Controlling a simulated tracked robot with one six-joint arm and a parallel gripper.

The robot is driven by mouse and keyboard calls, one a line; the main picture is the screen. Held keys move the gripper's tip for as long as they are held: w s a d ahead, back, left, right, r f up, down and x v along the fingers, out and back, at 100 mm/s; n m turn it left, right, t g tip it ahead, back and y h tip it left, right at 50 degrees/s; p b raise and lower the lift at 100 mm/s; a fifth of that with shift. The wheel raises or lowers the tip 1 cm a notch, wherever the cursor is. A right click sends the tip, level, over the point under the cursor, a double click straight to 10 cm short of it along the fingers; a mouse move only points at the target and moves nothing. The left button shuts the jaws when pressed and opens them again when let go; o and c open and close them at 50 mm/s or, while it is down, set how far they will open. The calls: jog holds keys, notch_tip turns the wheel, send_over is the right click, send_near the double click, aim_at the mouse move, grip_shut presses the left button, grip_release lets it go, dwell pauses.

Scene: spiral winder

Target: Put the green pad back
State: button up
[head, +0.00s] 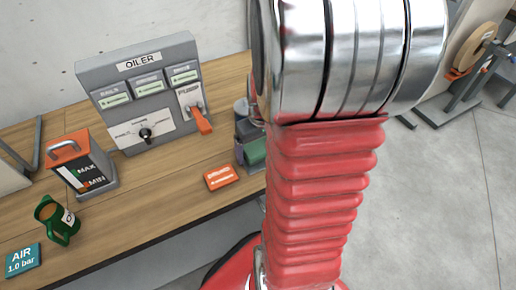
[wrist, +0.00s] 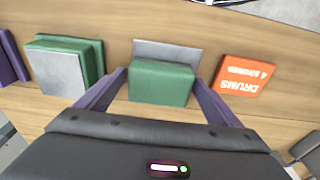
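A green pad (wrist: 161,84) lies between the two purple fingertips of my gripper (wrist: 160,78) in the wrist view. The fingertips meet its left and right sides, with no clear gap, so the gripper looks shut on it. A grey plate (wrist: 168,52) shows just behind the pad. A second green block (wrist: 88,46) with a grey front face stands to the left, apart from the gripper. In the head view, a green piece (head: 255,152) shows beside my arm, which hides my gripper there.
An orange DRUMS sign (wrist: 240,76) lies right of the pad; it also shows in the head view (head: 221,177).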

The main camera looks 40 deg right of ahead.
jog(key=shift+r, duration=0.15)
notch_tip(320, 180, up, 12)
jog(key=s, duration=0.1)
jog(key=shift+s+a, duration=0.2)
dwell(0.5)
dwell(0.4)
jog(key=s+a+r+n+t, duration=0.1)
jog(key=a+r+t, duration=0.1)
jog(key=a, duration=0.9)
jog(key=s+a+r+n+t, duration=0.1)
jog(key=a+r, duration=0.4)
jog(key=a, duration=0.6)
jog(key=shift+s+a+r+n+t, duration=0.15)
jog(key=shift+s+a+n+t, duration=0.15)
jog(key=shift+n+t, duration=0.3)
